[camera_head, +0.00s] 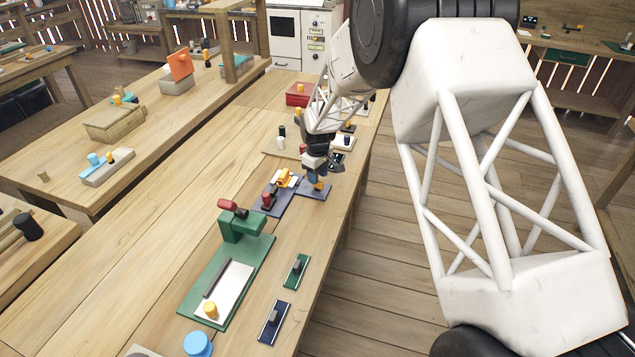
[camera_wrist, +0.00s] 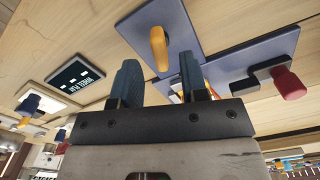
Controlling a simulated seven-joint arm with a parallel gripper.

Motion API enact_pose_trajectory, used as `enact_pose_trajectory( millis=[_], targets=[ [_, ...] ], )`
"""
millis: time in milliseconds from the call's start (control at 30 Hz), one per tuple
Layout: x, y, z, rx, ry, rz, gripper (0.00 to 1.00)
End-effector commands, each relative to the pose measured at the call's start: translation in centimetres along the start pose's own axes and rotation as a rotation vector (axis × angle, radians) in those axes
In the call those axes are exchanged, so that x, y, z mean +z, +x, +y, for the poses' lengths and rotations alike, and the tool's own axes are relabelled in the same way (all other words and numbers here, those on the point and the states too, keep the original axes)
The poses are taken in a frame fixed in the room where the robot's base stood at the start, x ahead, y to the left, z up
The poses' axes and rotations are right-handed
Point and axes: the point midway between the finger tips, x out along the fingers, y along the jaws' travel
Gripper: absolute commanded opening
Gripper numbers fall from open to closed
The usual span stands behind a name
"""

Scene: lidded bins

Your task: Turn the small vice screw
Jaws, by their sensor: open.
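My gripper (camera_head: 318,172) is open and empty, low over a small blue-grey plate (camera_head: 313,192) on the long workbench. An orange handle (camera_wrist: 160,48) stands on that plate; in the wrist view it lies ahead of the gap between my two fingers (camera_wrist: 160,78), with no contact visible. Left of it in the head view, another blue-grey plate (camera_head: 274,205) carries a dark block with a red knob (camera_head: 268,194) and a yellow piece (camera_head: 285,178). The red knob also shows at the right of the wrist view (camera_wrist: 288,83). I cannot tell for certain which fixture is the small vice.
Nearer on the bench are a green fixture (camera_head: 242,226) with a red top, two small slider plates (camera_head: 296,271) (camera_head: 273,322) and a blue knob (camera_head: 198,344). A dark lettered panel (camera_wrist: 74,76) shows left in the wrist view. The bench's left strip is clear.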

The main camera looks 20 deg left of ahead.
Motion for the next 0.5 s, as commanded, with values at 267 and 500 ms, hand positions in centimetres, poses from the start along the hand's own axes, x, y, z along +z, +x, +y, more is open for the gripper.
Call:
enact_pose_trajectory(
  millis=[267, 500],
  targets=[
    [0.0, 2.7, 0.0, 0.000, 0.000, 0.000, 0.40],
    [0.0, 3.3, 0.0, 0.000, 0.000, 0.000, 0.40]
  ],
)
